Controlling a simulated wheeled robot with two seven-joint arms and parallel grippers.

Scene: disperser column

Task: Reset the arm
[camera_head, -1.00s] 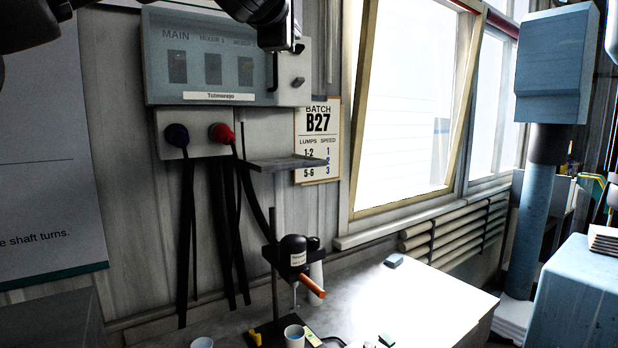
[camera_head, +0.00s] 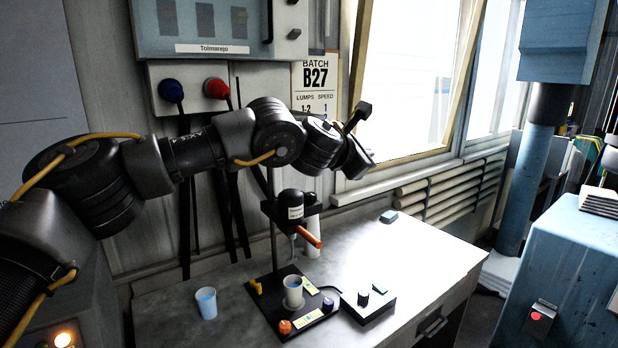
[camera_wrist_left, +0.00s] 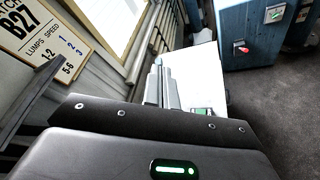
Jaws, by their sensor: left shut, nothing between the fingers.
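My left arm comes in from the left of the head view and reaches across in front of the wall. Its gripper (camera_head: 362,158) is above the bench, in front of the wall near the window's lower left corner. In the left wrist view its fingers (camera_wrist_left: 160,85) show close together, shut and empty. It is up and to the right of the disperser column (camera_head: 291,205), touching nothing that I can see. My right gripper is not in view.
The bench (camera_head: 400,260) holds a blue-white cup (camera_head: 206,303), a mug (camera_head: 293,291) on the black base and a control box (camera_head: 368,303). The switch panel (camera_head: 215,30) and batch sign (camera_head: 316,80) hang behind. A blue machine (camera_head: 575,270) stands at right.

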